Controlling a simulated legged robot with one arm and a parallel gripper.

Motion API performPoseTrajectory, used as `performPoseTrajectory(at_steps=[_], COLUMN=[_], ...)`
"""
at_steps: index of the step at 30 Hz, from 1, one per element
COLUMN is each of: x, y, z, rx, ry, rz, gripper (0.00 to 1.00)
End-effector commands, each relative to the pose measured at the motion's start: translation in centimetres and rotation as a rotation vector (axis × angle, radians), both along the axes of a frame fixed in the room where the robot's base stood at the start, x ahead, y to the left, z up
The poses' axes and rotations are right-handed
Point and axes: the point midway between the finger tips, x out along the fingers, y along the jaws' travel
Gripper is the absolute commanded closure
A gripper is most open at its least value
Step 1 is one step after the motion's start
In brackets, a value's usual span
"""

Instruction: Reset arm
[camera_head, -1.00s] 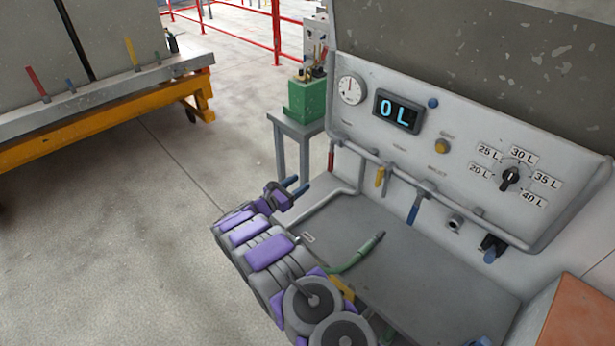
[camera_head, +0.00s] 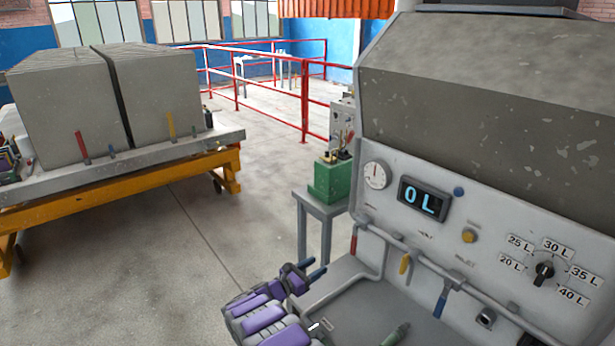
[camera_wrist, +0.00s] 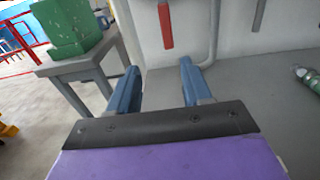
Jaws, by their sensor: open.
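My arm is purple and grey and folded low in the head view. My gripper (camera_head: 315,268) points away from me, just left of the control panel (camera_head: 395,225). In the wrist view my gripper (camera_wrist: 158,85) shows two blue fingers standing apart with nothing between them. Behind the fingers are the grey shelf and the pale panel wall. A red handle (camera_wrist: 166,25) hangs on that wall above the fingers, apart from them.
A green box (camera_head: 333,178) stands on a small grey table (camera_head: 318,208) just beyond my gripper. The panel has a display (camera_head: 424,199) reading 0 L and a dial (camera_head: 544,270). A yellow-framed cart (camera_head: 120,185) with grey blocks stands left. Open floor lies between.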

Motion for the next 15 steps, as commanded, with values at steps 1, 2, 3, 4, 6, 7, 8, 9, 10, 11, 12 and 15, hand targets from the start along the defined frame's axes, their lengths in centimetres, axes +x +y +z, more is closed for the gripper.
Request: performPoseTrajectory(at_steps=[1,2,3,4,6,7,8,9,10,11,12,15], x=[0.6,1.0,1.7,2.2,3.8,4.3,4.8,5.5,5.9,6.2,6.7,7.1], y=[0.1,0.2,0.3,0.4,0.9,1.1,1.3,1.6,1.8,2.1,2.4,3.2], z=[0.8,1.4,2.3,2.9,5.2,6.0,6.9,8.0,8.9,9.7,10.9,13.4], rx=[-0.004,-0.009,-0.023,-0.033,-0.065,-0.081,-0.102,-0.128,-0.153,-0.174,-0.208,-0.299], ry=[0.015,0.029,0.054,0.079,0.136,0.167,0.196,0.235,0.264,0.292,0.327,0.421], rz=[0.019,0.036,0.065,0.091,0.165,0.201,0.235,0.284,0.318,0.354,0.4,0.518], gripper=[0.51,0.51,0.51,0.51,0.51,0.51,0.51,0.51,0.51,0.51,0.51,0.51])
